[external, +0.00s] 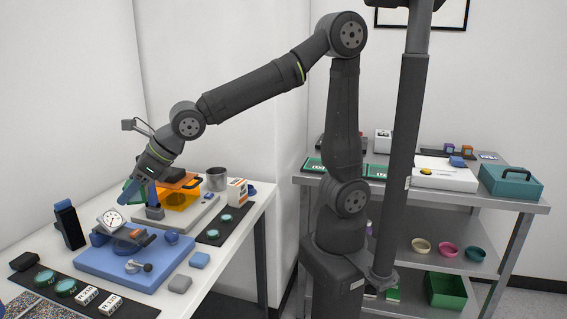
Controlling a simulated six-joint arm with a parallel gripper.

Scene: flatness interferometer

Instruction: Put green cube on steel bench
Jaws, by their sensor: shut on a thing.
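My gripper (133,191) is at the end of the raised arm, low over the back left of the white table. It is shut on a green block that I take to be the green cube (130,185); the fingers partly hide it. I cannot tell whether the cube touches anything below. The steel bench (490,200) stands on the right, behind my arm's base, with a metal top and shelves below. My gripper is far to the left of it.
A blue plate with a dial gauge (112,219), an orange-windowed device (182,199) and a metal cup (217,179) crowd the white table. The steel bench holds a teal box (510,182), a white instrument (443,178) and green boards. A dark column stands before it.

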